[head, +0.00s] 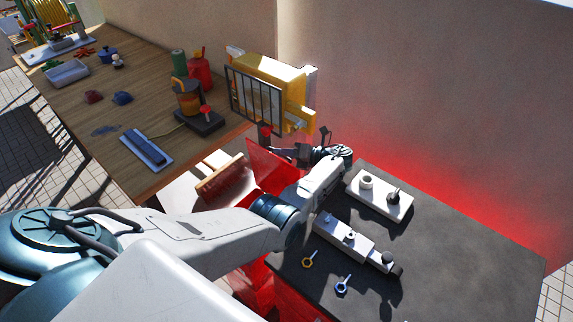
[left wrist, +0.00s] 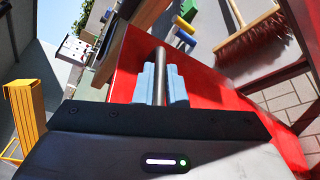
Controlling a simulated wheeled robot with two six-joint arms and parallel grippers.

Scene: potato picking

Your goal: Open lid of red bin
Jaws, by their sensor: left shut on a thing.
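The red bin shows in the head view as a red panel, apparently its lid (head: 264,168), between the wooden table and the dark-topped bench. My arm hides much of the bin, and I cannot tell how far the lid is open. My left gripper (head: 277,151) is at the upper edge of this panel. In the left wrist view my left gripper (left wrist: 160,84) is shut on a thin metal bar, apparently the lid handle (left wrist: 159,58), with the red lid surface (left wrist: 200,84) behind it. My right gripper is not in view.
A wooden table (head: 118,108) with tools and pots stands left. The dark bench (head: 450,250) at right holds white blocks and small parts. A yellow box with a grille (head: 256,100) is on the wall behind. A broom (left wrist: 250,45) lies beyond the red panel.

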